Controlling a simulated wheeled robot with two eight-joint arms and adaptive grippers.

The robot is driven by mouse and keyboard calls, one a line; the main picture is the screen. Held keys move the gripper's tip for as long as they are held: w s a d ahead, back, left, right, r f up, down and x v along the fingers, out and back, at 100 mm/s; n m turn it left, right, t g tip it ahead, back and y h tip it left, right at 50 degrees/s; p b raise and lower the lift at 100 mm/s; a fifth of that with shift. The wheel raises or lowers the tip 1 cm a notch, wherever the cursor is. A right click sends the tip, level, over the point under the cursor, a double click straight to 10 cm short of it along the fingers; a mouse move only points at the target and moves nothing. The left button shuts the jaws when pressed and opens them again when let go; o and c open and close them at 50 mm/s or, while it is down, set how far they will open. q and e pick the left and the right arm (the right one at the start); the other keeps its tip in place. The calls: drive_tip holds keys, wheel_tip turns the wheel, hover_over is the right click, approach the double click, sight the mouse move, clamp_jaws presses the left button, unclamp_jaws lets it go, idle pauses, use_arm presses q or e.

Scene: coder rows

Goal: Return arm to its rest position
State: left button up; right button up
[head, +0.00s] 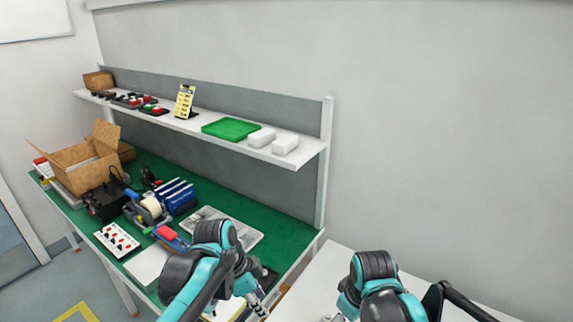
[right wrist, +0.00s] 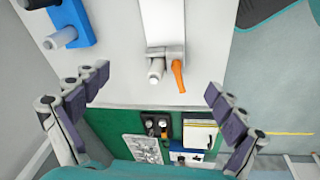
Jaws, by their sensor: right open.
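My left arm reaches over the front right part of the green-topped bench (head: 275,215) in the head view. Its gripper (head: 257,304) is low in the picture, mostly hidden behind the arm, so its jaws cannot be made out. My right arm is over the white table (head: 315,285) at the right; its gripper is largely out of the head view. In the right wrist view my right gripper (right wrist: 158,90) has its two fingers wide apart, with nothing held between them.
In the right wrist view a grey fixture with an orange lever (right wrist: 178,76) and a blue fixture (right wrist: 72,22) are on the pale table. The bench holds an open cardboard box (head: 85,160), a tape dispenser (head: 148,210) and a clear tray (head: 245,235). A shelf (head: 300,155) runs above.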

use_arm(q)
drive_tip(key=s+a+f+n+t+y, duration=0.1)
drive_tip(key=s+a+n+t+y, duration=0.2)
drive_tip(key=s+a+n+t, duration=0.3)
drive_tip(key=shift+s+a+n, duration=2.05)
drive_tip(key=shift+a+n, duration=0.55)
drive_tip(key=shift+n, duration=1.9)
use_arm(e)
drive_tip(key=s+d+r+m+t, duration=0.2)
drive_tip(key=s+d+m+t, duration=0.1)
drive_tip(key=s+m, duration=0.4)
drive_tip(key=shift+s+r+t, duration=0.15)
drive_tip(key=shift+t, duration=0.75)
use_arm(q)
drive_tip(key=shift+f, duration=0.15)
